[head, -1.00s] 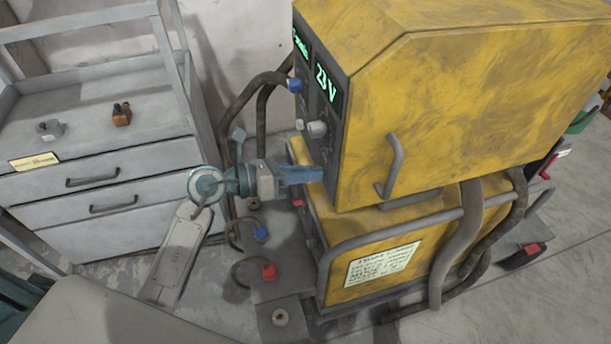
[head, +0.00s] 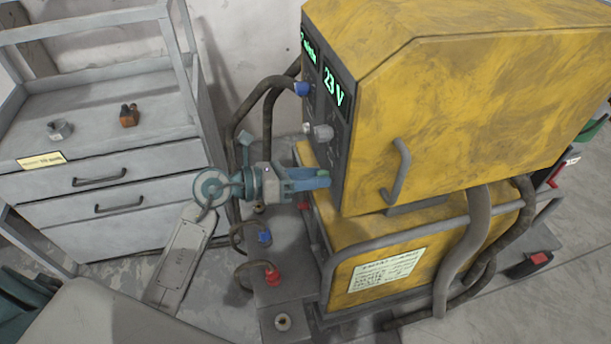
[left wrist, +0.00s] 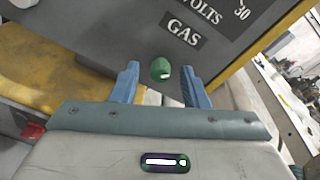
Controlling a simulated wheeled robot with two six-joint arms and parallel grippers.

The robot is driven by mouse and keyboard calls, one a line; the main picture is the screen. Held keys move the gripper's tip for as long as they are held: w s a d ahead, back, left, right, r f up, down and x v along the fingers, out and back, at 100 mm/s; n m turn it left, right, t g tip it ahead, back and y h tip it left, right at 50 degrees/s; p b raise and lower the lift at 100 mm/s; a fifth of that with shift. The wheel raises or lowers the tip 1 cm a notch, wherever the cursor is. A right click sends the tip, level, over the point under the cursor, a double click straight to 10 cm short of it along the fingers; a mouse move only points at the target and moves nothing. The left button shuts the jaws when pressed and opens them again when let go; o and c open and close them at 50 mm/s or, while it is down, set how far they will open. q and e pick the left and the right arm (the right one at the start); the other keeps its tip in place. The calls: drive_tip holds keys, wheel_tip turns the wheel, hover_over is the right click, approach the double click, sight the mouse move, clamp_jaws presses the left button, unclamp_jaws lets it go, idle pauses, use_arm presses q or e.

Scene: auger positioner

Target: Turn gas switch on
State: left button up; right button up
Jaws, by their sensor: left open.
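The gas switch is a small green knob (left wrist: 160,69) on the grey front panel, just below the "GAS" label (left wrist: 184,30) in the left wrist view. My left gripper (head: 312,181) is open at the lower part of the panel in the head view. In the left wrist view its two blue fingers stand on either side of the knob, with gaps showing on both sides. My right gripper is not in view.
The yellow welding machine (head: 475,80) has a "23 V" display (head: 333,87) and a grey knob (head: 323,132) above my gripper. Cables with blue and red plugs hang below. A grey drawer cart (head: 120,215) stands at the left.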

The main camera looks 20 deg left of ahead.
use_arm(q)
drive_tip(key=shift+s+a, duration=0.1)
drive_tip(key=shift+a, duration=0.05)
drive_tip(key=b+v, duration=0.2)
drive_tip(key=v, duration=0.8)
drive_tip(key=shift+a, duration=0.2)
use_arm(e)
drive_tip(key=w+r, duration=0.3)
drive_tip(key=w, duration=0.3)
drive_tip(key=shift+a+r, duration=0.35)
use_arm(q)
drive_tip(key=shift+s, duration=0.1)
